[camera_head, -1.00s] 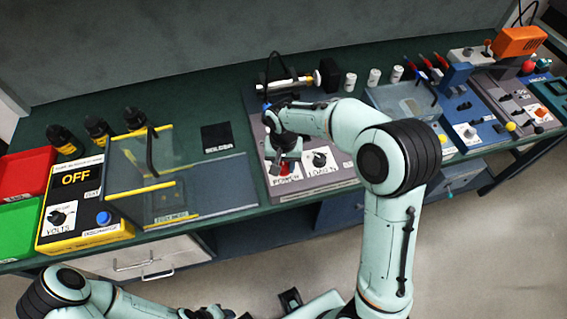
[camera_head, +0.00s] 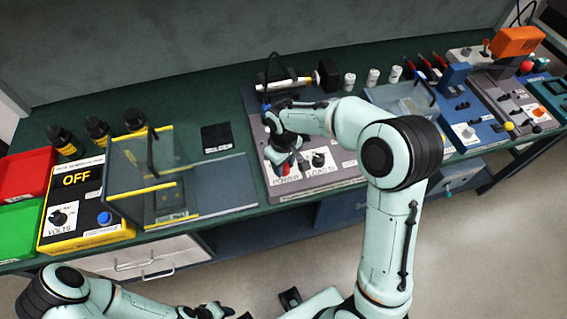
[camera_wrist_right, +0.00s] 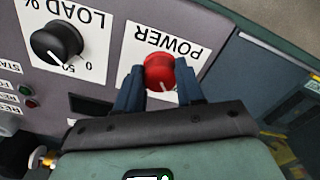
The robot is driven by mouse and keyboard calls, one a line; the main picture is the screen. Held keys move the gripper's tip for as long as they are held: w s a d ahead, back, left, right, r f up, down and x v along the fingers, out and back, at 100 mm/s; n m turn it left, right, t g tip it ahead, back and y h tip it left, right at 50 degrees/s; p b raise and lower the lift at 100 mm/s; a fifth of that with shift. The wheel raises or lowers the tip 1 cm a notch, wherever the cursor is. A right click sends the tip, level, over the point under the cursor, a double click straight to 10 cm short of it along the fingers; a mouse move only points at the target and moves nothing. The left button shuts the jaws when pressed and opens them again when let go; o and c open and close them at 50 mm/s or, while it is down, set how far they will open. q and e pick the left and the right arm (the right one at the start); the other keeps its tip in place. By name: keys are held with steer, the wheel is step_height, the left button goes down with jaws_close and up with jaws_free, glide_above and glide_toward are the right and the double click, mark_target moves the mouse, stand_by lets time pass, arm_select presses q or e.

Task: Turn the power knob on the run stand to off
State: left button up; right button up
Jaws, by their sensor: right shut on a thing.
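The run stand (camera_head: 335,188) is a grey panel on the green bench, under my right arm. Its red power knob (camera_wrist_right: 159,72) sits on the white POWER plate (camera_wrist_right: 150,42) in the right wrist view, with a white pointer mark towards the bottom of the picture. My right gripper (camera_wrist_right: 160,80) has its dark fingers on either side of the knob and is shut on it. In the head view the right gripper (camera_head: 285,165) is over the knob. My left gripper (camera_head: 207,312) is at the bottom edge, small and dark, its jaws unclear.
A black load knob (camera_wrist_right: 57,42) is beside the power knob; it also shows in the head view (camera_head: 318,160). A yellow-edged box reading OFF (camera_head: 75,180) and a clear guard (camera_head: 135,165) stand left. A blue panel (camera_head: 470,135) stands right.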

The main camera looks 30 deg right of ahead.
steer(key=shift+n, duration=0.5)
steer(key=o, duration=1)
steer(key=shift+o, duration=0.2)
steer(key=shift+r, duration=0.15)
arm_select(q)
steer(key=shift+w+r+p, duration=0.6)
steer(key=shift+r+p, duration=0.1)
steer(key=shift+r, duration=0.2)
arm_select(e)
step_height(320, 180, up, 13)
